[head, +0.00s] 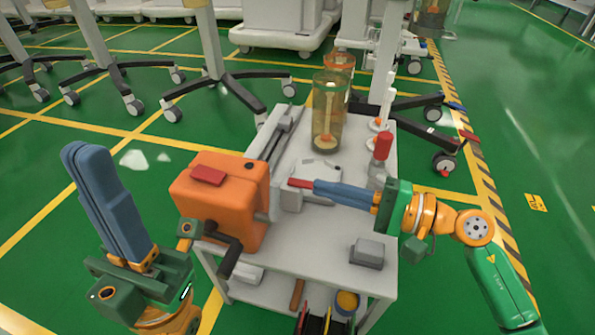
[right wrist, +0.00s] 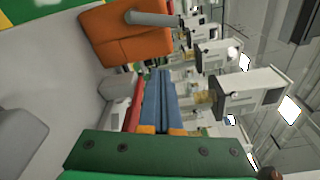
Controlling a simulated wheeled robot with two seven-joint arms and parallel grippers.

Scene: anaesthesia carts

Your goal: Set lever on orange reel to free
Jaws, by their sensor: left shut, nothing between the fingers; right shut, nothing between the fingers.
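The orange reel (head: 225,205) is a boxy orange housing at the left edge of the white cart top, with a dark crank (head: 230,258) on its front. A red tab (head: 207,175) lies on its top; I cannot tell whether this is the lever. The reel also shows in the right wrist view (right wrist: 130,38). My right gripper (head: 316,187) is shut and empty, pointing left over the cart. Its blue fingertips are close beside a red piece (head: 298,183) on a grey unit; contact is unclear. That red piece also shows in the right wrist view (right wrist: 134,103). My left gripper (head: 84,150) is shut and empty, left of the reel.
An amber clear cylinder (head: 329,115) stands at the back of the cart top (head: 330,228). A red-capped item (head: 382,148) stands at the right edge, and a small grey box (head: 368,252) at the front right. Wheeled stands (head: 215,85) are behind; green floor is open at right.

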